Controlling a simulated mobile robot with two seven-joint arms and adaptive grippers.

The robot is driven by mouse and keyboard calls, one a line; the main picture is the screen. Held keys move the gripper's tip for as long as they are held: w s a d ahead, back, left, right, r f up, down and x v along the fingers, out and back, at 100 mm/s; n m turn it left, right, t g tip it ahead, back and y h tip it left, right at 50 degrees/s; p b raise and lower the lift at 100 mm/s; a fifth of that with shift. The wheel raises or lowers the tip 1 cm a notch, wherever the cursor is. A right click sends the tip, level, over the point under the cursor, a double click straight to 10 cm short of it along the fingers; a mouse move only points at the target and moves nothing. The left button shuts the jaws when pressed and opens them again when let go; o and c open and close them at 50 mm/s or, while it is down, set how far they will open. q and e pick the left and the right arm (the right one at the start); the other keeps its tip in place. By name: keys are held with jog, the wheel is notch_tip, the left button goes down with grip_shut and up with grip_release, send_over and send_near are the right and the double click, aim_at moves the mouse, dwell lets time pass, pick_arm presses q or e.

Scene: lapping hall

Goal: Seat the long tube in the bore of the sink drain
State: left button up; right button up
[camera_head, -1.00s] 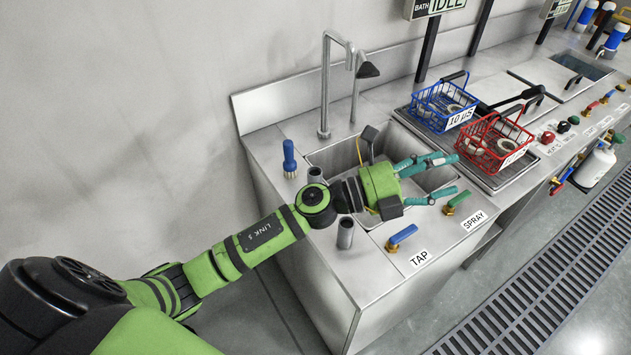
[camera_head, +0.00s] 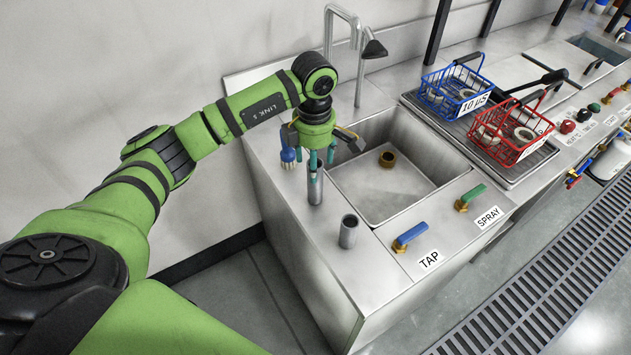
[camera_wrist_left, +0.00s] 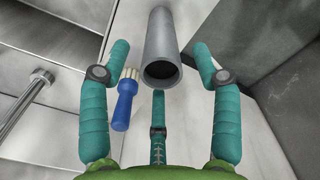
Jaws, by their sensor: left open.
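My left gripper (camera_head: 315,160) points down over the left edge of the sink counter, its teal fingers open. Just below it a grey metal tube (camera_head: 315,190) stands upright; in the left wrist view its open end (camera_wrist_left: 162,75) shows between the spread fingers, nothing gripped. A second grey tube (camera_head: 348,232) stands nearer the counter's front corner. I cannot tell for sure which tube is longer. The sink drain (camera_head: 387,159), a brass ring with a dark bore, lies empty on the basin floor. My right gripper is not in view.
The sink basin (camera_head: 375,205) is otherwise empty. A tall faucet (camera_head: 328,40) rises behind; blue TAP (camera_head: 410,236) and green SPRAY (camera_head: 470,197) levers sit in front. Blue (camera_head: 452,92) and red (camera_head: 510,135) baskets stand right.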

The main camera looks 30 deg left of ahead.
aim_at(315, 192)
pick_arm(q)
jog(key=f+p, duration=0.1)
jog(key=f, duration=0.1)
jog(key=f+p, duration=0.1)
jog(key=f, duration=0.1)
jog(key=shift+s+f, duration=0.2)
jog(key=shift+f, duration=0.5)
jog(key=shift+c, duration=0.4)
grip_shut()
